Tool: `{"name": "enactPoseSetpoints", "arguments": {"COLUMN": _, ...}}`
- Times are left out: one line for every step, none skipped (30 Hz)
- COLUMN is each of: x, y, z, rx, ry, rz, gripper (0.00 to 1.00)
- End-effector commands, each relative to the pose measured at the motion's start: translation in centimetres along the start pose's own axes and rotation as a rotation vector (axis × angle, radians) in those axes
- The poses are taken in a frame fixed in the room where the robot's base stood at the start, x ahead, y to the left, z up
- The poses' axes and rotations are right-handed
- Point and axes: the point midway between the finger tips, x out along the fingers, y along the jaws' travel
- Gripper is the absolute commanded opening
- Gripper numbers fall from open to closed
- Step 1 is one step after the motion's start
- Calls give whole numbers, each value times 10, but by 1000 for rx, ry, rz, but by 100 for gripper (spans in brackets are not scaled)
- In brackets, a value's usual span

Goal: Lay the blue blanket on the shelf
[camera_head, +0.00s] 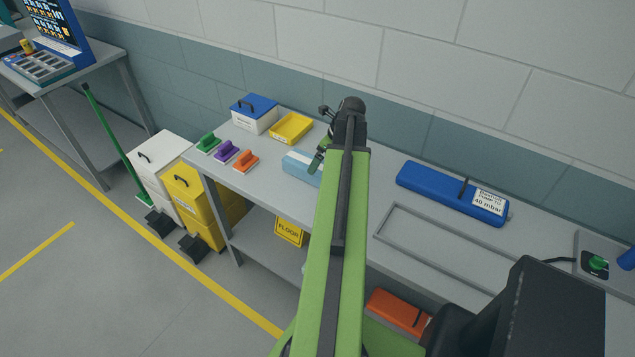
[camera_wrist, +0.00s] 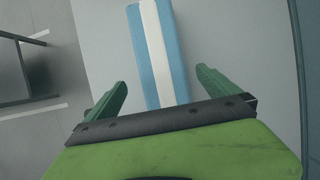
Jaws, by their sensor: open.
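The blue blanket (camera_head: 301,167) is a light blue folded bundle with a white stripe, lying on the grey bench top (camera_head: 268,148). My arm hides its right part in the head view. In the wrist view the blanket (camera_wrist: 156,50) runs up between the fingers, its near end just beyond the palm bar. My gripper (camera_wrist: 161,82) is open, one finger on each side of it with gaps left and right; in the head view the gripper (camera_head: 321,158) is beside the blanket. I cannot tell its height above the bench. A lower shelf (camera_head: 262,248) shows under the bench.
Colored brushes (camera_head: 227,152), a yellow tray (camera_head: 291,127) and a blue-lidded box (camera_head: 254,113) stand left of the blanket. A long blue case (camera_head: 452,192) and a grey frame (camera_head: 437,226) are to the right. An orange case (camera_head: 398,312) is underneath. Bins (camera_head: 205,205) stand at the bench's left end.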

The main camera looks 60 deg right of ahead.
Motion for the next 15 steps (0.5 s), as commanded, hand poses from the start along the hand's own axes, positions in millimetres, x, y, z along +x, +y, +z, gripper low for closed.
{"name": "enactPoseSetpoints", "arguments": {"x": 22, "y": -1, "z": -4, "rx": -1, "ry": 0, "rz": 0, "gripper": 100}}
{"name": "enactPoseSetpoints", "arguments": {"x": 28, "y": -1, "z": -4, "rx": -1, "ry": 0, "rz": 0, "gripper": 100}}
{"name": "enactPoseSetpoints", "arguments": {"x": 34, "y": 0, "z": -3, "rx": -1, "ry": 0, "rz": 0, "gripper": 100}}
{"name": "enactPoseSetpoints", "arguments": {"x": 36, "y": 0, "z": -2, "rx": -1, "ry": 0, "rz": 0, "gripper": 100}}
{"name": "enactPoseSetpoints", "arguments": {"x": 38, "y": 0, "z": -2, "rx": -1, "ry": 0, "rz": 0, "gripper": 100}}
{"name": "enactPoseSetpoints", "arguments": {"x": 38, "y": 0, "z": -1, "rx": -1, "ry": 0, "rz": 0, "gripper": 100}}
{"name": "enactPoseSetpoints", "arguments": {"x": 38, "y": 0, "z": 0, "rx": -1, "ry": 0, "rz": 0, "gripper": 100}}
{"name": "enactPoseSetpoints", "arguments": {"x": 37, "y": 0, "z": 0, "rx": -1, "ry": 0, "rz": 0, "gripper": 100}}
{"name": "enactPoseSetpoints", "arguments": {"x": 36, "y": 0, "z": 0, "rx": -1, "ry": 0, "rz": 0, "gripper": 100}}
{"name": "enactPoseSetpoints", "arguments": {"x": 37, "y": 0, "z": 0, "rx": -1, "ry": 0, "rz": 0, "gripper": 100}}
{"name": "enactPoseSetpoints", "arguments": {"x": 40, "y": 0, "z": 0, "rx": -1, "ry": 0, "rz": 0, "gripper": 100}}
{"name": "enactPoseSetpoints", "arguments": {"x": 44, "y": -1, "z": 0, "rx": -1, "ry": 0, "rz": 0, "gripper": 100}}
{"name": "enactPoseSetpoints", "arguments": {"x": 48, "y": -1, "z": 0, "rx": -1, "ry": 0, "rz": 0, "gripper": 100}}
{"name": "enactPoseSetpoints", "arguments": {"x": 54, "y": -2, "z": 0, "rx": -1, "ry": 0, "rz": 0, "gripper": 100}}
{"name": "enactPoseSetpoints", "arguments": {"x": 61, "y": -3, "z": 0, "rx": -1, "ry": 1, "rz": 1, "gripper": 100}}
